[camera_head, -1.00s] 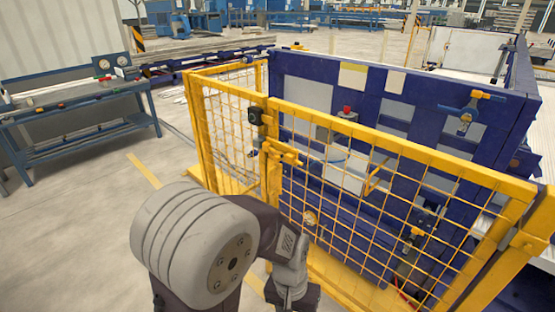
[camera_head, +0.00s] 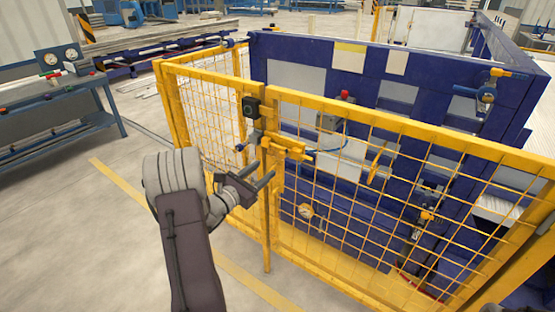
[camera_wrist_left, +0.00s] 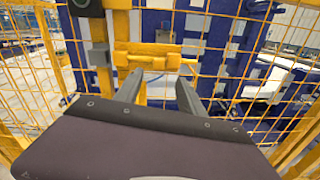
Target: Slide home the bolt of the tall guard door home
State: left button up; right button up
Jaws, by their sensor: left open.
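The tall guard door (camera_head: 403,127) is a yellow frame with wire mesh, standing upright beside a yellow mesh side panel. Its yellow bolt (camera_head: 287,148) lies level near the door's upper left corner, by the post; it also shows in the left wrist view (camera_wrist_left: 150,61). My left gripper (camera_head: 262,172) is open and empty, just below and in front of the bolt, apart from it. In the left wrist view its two grey fingers (camera_wrist_left: 158,88) point toward the bolt, with a gap between them. How far the bolt reaches into its keeper I cannot tell. My right gripper is not in view.
A dark box with a round button (camera_head: 250,107) sits on the post above the bolt. A blue machine (camera_head: 300,75) with valves and a gauge stands behind the mesh. A blue workbench (camera_head: 60,95) is at the left. The floor before the fence is clear.

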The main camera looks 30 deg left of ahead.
aim_at(280, 156)
pick_arm(q)
jog(key=w, duration=0.3)
jog(key=w+p, duration=0.1)
jog(key=w, duration=0.5)
jog(key=shift+d+f, duration=0.15)
jog(key=shift+d, duration=0.2)
grip_shut()
dwell(0.8)
